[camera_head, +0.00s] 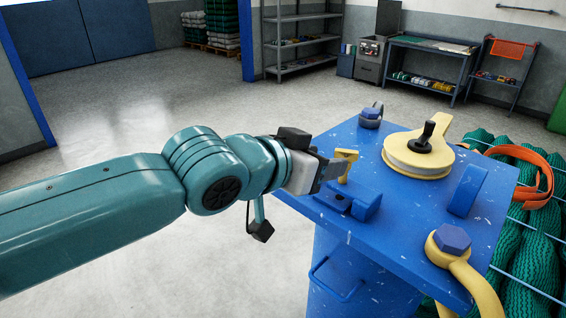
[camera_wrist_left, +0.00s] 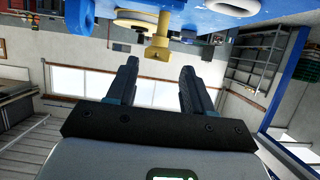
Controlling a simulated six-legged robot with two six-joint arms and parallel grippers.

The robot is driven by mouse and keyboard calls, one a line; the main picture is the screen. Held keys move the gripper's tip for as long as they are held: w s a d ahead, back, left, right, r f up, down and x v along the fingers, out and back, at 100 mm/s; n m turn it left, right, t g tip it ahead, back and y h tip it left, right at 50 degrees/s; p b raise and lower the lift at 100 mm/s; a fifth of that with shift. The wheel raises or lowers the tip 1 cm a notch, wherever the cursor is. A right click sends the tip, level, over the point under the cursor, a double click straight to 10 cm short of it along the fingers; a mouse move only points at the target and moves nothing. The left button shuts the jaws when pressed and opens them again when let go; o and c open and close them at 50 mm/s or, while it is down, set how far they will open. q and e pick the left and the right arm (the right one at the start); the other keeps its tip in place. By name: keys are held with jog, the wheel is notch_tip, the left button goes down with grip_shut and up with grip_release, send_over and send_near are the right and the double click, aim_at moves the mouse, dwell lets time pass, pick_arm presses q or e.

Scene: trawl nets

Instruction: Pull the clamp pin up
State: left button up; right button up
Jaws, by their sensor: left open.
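The clamp pin (camera_head: 347,163) is yellow with a flat top and stands upright in a blue clamp block (camera_head: 362,208) on the blue table top. My left gripper (camera_head: 331,168) is beside the pin on its left, at about the pin's height. In the left wrist view, which is upside down, the gripper (camera_wrist_left: 158,66) has its two dark fingers spread apart. The yellow pin (camera_wrist_left: 158,42) shows beyond the fingertips, in line with the gap between them. Nothing is between the fingers. My right gripper is not in view.
A yellow wheel with a black knob (camera_head: 417,158) sits behind the pin. A blue upright plate (camera_head: 467,190) and a yellow shackle with a blue bolt (camera_head: 452,238) stand to the right. Green nets (camera_head: 520,240) lie beyond the table's right edge. The floor at left is clear.

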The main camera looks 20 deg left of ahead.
pick_arm(q)
jog(key=b+v, duration=0.1)
jog(key=v, duration=0.9)
jog(key=shift+s+r, duration=0.25)
jog(key=shift+s, duration=0.1)
jog(key=shift+a, duration=0.15)
jog(key=shift+s, duration=0.1)
